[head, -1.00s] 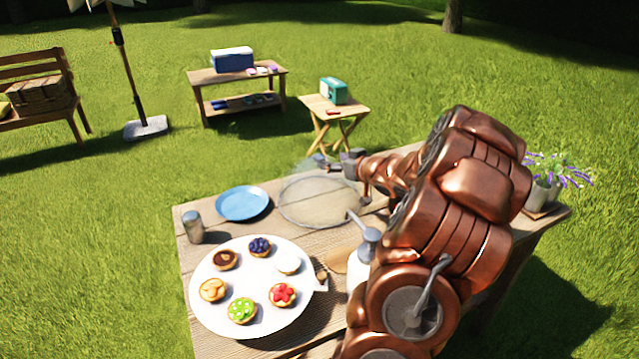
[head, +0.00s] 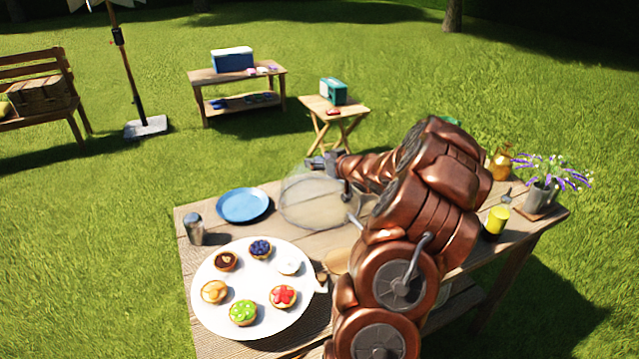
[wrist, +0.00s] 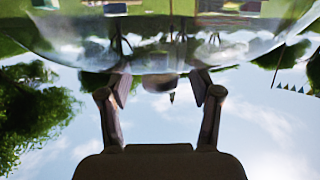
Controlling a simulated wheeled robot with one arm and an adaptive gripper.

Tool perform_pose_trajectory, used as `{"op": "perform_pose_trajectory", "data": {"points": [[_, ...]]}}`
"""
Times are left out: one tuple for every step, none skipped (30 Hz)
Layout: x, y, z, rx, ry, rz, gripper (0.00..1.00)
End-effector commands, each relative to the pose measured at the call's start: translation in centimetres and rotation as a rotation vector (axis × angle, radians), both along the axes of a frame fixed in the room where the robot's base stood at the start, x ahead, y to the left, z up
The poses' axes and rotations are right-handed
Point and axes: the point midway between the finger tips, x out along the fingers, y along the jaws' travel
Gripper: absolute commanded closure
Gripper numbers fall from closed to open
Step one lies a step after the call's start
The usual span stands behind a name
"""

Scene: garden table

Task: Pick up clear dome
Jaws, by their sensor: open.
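The clear dome (head: 305,203) stands on the wooden table (head: 225,225), right of the blue plate and beyond the white platter of tarts. In the head view my gripper (head: 322,164) is at the dome's upper part, and my arm hides some of its right side. In the wrist view the see-through dome (wrist: 150,50) fills the top of the picture. A small knob-like part shows between the tips of my gripper (wrist: 160,84). The two fingers are apart, and I cannot tell whether either touches it.
The white platter (head: 205,318) with several tarts, the blue plate (head: 243,205) and a metal shaker (head: 193,228) stand at the left. A yellow cup-like item (head: 497,220), an amber bottle (head: 500,163) and a potted lavender (head: 542,197) stand at the right end.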

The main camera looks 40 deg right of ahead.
Motion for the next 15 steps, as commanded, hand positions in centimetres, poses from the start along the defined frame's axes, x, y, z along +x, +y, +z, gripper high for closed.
{"op": "perform_pose_trajectory", "data": {"points": [[0.20,-0.01,-0.06,0.000,0.001,0.000,0.36],[0.25,-0.02,-0.10,0.000,0.001,0.000,0.36],[0.27,-0.05,-0.12,0.000,0.001,0.000,0.36],[0.28,-0.06,-0.12,-0.001,0.001,-0.001,0.36],[0.28,-0.07,-0.12,0.000,0.001,-0.001,0.36],[0.27,-0.07,-0.12,-0.001,0.001,-0.001,0.36],[0.27,-0.08,-0.11,-0.001,0.001,-0.001,0.36],[0.26,-0.07,-0.10,-0.001,0.001,-0.001,0.36],[0.26,-0.08,-0.10,-0.001,0.001,-0.001,0.36],[0.27,-0.08,-0.10,-0.001,0.000,-0.001,0.39],[0.27,-0.08,-0.10,-0.001,0.000,-0.001,0.43],[0.26,-0.08,-0.09,-0.001,0.000,-0.001,0.47],[0.26,-0.07,-0.09,-0.001,0.000,-0.001,0.50],[0.26,-0.08,-0.09,-0.001,0.000,-0.001,0.53],[0.26,-0.08,-0.09,-0.001,0.000,-0.001,0.57]]}}
